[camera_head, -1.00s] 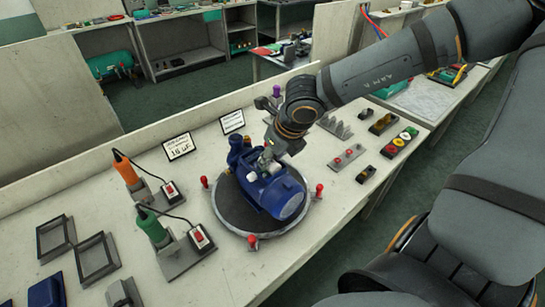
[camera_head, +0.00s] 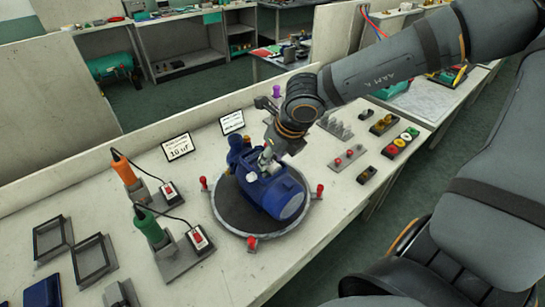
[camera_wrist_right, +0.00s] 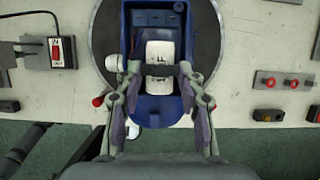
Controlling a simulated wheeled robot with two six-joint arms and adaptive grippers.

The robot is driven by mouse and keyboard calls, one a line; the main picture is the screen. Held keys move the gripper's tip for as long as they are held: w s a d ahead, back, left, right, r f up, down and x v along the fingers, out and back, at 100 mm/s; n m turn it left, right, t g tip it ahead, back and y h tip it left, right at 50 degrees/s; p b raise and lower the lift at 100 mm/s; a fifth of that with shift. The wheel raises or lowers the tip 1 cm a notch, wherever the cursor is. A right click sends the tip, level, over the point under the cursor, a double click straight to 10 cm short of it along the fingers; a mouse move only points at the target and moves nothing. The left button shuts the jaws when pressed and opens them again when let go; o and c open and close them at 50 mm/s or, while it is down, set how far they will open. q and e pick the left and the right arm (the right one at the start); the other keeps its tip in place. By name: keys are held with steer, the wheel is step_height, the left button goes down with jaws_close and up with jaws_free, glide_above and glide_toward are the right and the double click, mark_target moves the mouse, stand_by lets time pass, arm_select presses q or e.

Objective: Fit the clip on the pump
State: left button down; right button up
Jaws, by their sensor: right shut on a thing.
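The blue pump (camera_head: 283,197) lies on a round dark turntable (camera_head: 238,213). In the right wrist view, a white cylinder (camera_wrist_right: 159,53) lies in the pump's open blue box (camera_wrist_right: 174,107). My right gripper (camera_head: 267,160) is over the box; in the wrist view its fingertips (camera_wrist_right: 160,71) are on either side of the cylinder. They are shut on a narrow dark clip (camera_wrist_right: 160,70), which spans across the cylinder. Whether the clip is seated cannot be told. A small white cap (camera_wrist_right: 114,63) is beside the left finger. My left gripper is not in view.
Red knobs (camera_head: 319,190) stand around the turntable rim. Two tools, orange (camera_head: 124,169) and green (camera_head: 151,229), stand at left with red switches. Small frames (camera_head: 94,258) lie farther left. Button blocks (camera_head: 347,158) and coloured parts (camera_head: 401,142) are at right.

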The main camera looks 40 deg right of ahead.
steer(key=shift+f+b, duration=0.25)
steer(key=shift+b, duration=0.15)
steer(key=o, duration=0.8)
steer(key=shift+w, duration=0.15)
steer(key=shift+r, duration=0.1)
steer(key=shift+v, duration=3)
